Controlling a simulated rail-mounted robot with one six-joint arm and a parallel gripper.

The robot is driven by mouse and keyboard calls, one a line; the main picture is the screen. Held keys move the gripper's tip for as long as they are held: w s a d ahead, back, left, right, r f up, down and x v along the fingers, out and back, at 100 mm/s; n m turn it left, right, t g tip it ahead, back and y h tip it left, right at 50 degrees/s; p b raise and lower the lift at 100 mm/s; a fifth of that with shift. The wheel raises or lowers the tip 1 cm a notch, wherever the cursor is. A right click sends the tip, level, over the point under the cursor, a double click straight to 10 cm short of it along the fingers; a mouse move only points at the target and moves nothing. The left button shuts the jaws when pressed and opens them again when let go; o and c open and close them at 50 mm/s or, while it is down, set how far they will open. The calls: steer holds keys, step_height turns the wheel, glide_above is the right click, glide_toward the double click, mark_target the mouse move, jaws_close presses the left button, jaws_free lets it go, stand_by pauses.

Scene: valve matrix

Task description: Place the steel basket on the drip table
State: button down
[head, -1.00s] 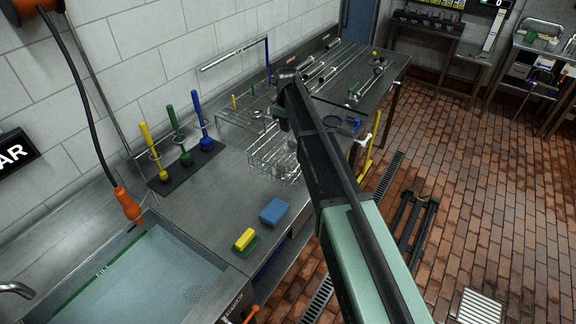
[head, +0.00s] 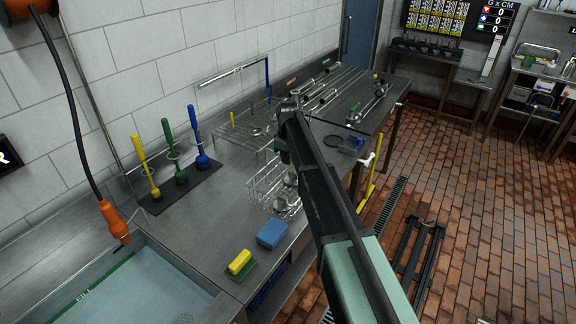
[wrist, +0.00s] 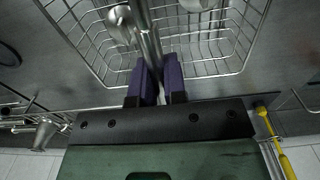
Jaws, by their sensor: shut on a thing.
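The steel basket (head: 267,187) is an open wire basket with shiny metal pieces inside. In the head view it is at the counter's front side, partly behind my arm. In the wrist view the basket (wrist: 90,52) lies at the top, around my fingers. My gripper (wrist: 158,68) has purple fingers shut on a metal bar of the basket, its handle. I cannot tell whether the basket touches the counter. A dark ribbed table (head: 383,88) at the back right, apparently the drip table, carries metal tubes and fittings.
A wire rack (head: 232,137) stands behind the basket. A blue sponge (head: 272,233) and a yellow sponge (head: 240,262) lie in front of it. Yellow, green and blue brushes (head: 168,145) stand at left. A water-filled sink (head: 130,290) is at front left.

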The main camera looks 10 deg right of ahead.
steer(key=shift+r, duration=0.2)
steer(key=shift+f, duration=0.2)
steer(key=c, duration=1.2)
jaws_free()
steer(key=shift+r, duration=0.15)
step_height(320, 180, up, 12)
steer(key=p, duration=1.3)
steer(key=s+m, duration=0.3)
steer(key=s, duration=0.9)
steer(key=s+m, duration=0.3)
steer(key=s, duration=0.9)
steer(key=s+m, duration=0.3)
steer(key=s, duration=0.8)
steer(key=shift+s+a+b, duration=0.2)
steer(key=shift+s+b, duration=0.2)
